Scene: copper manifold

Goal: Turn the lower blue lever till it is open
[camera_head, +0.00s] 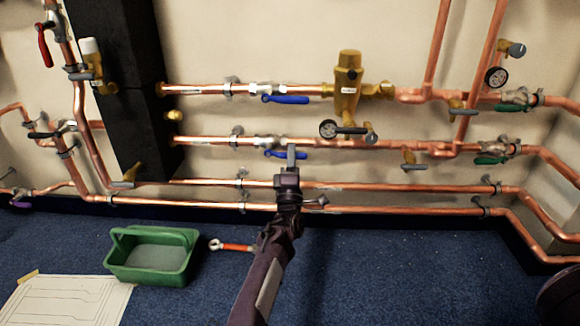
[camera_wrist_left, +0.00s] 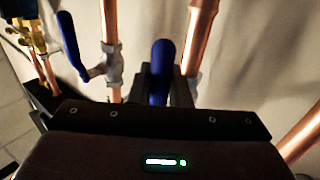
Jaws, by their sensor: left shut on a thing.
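The lower blue lever (camera_head: 273,153) sits on a valve (camera_head: 266,141) of the second copper pipe and lies roughly along that pipe. My left gripper (camera_head: 291,154) reaches up to it from below and is shut on its right part, which it partly hides. In the left wrist view the lower blue lever (camera_wrist_left: 160,72) stands between the jaws of my left gripper (camera_wrist_left: 166,90). The upper blue lever (camera_head: 286,99) lies along the top pipe, clear of the gripper. It also shows in the left wrist view (camera_wrist_left: 69,39). My right gripper is not in view.
Two lower copper pipes (camera_head: 400,187) run behind my left arm. A green tray (camera_head: 150,254), a red-handled tool (camera_head: 235,247) and a paper sheet (camera_head: 65,303) lie on the blue floor.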

